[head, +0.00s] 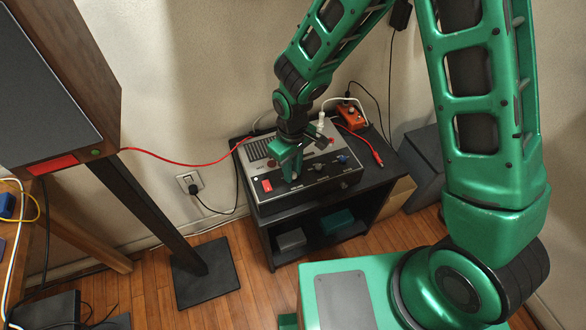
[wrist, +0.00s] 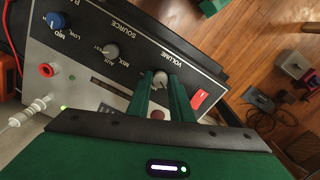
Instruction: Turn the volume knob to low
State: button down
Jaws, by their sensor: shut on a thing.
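In the head view my gripper (head: 291,175) reaches down to the panel and hides the knob. The knob's pointer and its low mark are too small or covered to read. The grey source knob (wrist: 111,50) and a blue knob (wrist: 56,20) sit farther left in the wrist view.
A red rocker switch (wrist: 199,99) sits close beside my fingers. The box stands on a black shelf unit (head: 383,181). A red cable (head: 190,163) runs from the speaker (head: 110,75) on the left. An orange box (head: 350,116) and white plug (head: 321,121) are behind.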

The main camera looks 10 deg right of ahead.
jog(key=shift+w+d, duration=0.1)
jog(key=shift+d, duration=0.05)
jog(key=c, duration=1.6)
grip_release()
notch_tip(320, 180, up, 11)
jog(key=shift+f, duration=0.15)
